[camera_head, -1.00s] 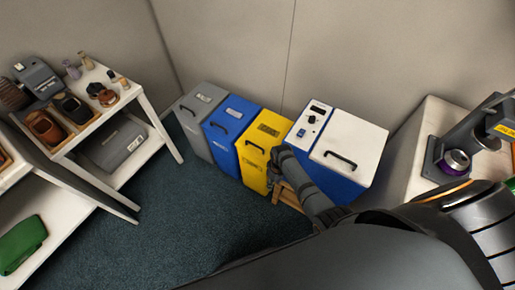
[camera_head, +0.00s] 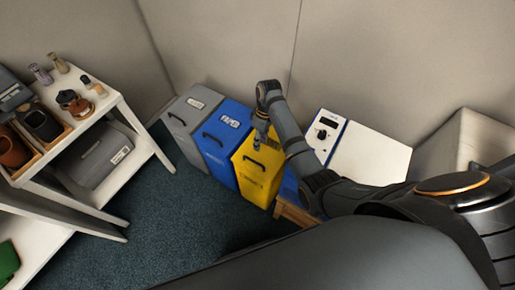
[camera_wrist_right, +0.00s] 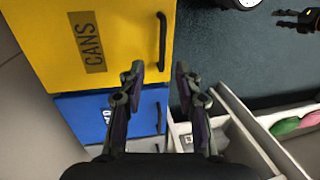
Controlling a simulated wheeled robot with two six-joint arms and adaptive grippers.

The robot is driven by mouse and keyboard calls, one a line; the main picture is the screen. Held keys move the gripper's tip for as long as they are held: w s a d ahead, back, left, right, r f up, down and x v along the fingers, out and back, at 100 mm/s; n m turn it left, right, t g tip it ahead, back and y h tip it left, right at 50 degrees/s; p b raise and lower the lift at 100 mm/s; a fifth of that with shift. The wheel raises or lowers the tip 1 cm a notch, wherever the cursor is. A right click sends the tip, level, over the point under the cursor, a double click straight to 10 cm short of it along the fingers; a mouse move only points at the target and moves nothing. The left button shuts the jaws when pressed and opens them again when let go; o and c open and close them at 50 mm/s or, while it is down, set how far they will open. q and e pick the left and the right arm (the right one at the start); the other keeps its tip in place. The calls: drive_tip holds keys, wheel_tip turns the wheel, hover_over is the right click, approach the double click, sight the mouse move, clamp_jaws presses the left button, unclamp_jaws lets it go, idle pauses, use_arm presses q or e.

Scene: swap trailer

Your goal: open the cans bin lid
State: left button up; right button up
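The cans bin is the yellow one (camera_head: 258,182), between a blue bin and a white-topped blue unit. Its lid is shut, with a dark bar handle (camera_head: 263,166) near the front edge. In the right wrist view the yellow lid (camera_wrist_right: 50,40) carries the label CANS, and the handle (camera_wrist_right: 162,42) shows upright. My right gripper (camera_head: 262,138) is over the yellow bin. In the wrist view its fingers (camera_wrist_right: 158,78) are apart and empty, with the handle just beyond the tips and roughly between them. What looks like my left gripper (camera_wrist_right: 288,18) shows small at the upper right, fingers apart.
A blue bin (camera_head: 225,140) and a grey bin (camera_head: 190,118) stand left of the yellow one. The white-topped unit (camera_head: 370,158) is at its right, close to my forearm. A shelf table (camera_head: 130,115) stands at left. Floor (camera_head: 185,215) is clear in front.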

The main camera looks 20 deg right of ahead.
drive_tip(key=b, duration=0.2)
hover_over(258, 159)
drive_tip(key=s+a, duration=0.1)
drive_tip(key=s, duration=0.2)
drive_tip(key=x, duration=0.3)
drive_tip(key=w+d+x, duration=0.1)
drive_tip(key=x, duration=0.5)
drive_tip(key=shift+w+d+f, duration=0.1)
drive_tip(key=shift+w+f, duration=0.1)
drive_tip(key=shift+f, duration=0.4)
drive_tip(key=c, duration=0.5)
use_arm(q)
drive_tip(key=s, duration=0.1)
drive_tip(key=s+f, duration=0.2)
drive_tip(key=s, duration=0.1)
drive_tip(key=shift+a+f, duration=0.15)
drive_tip(key=shift+a, duration=0.1)
use_arm(e)
clamp_jaws()
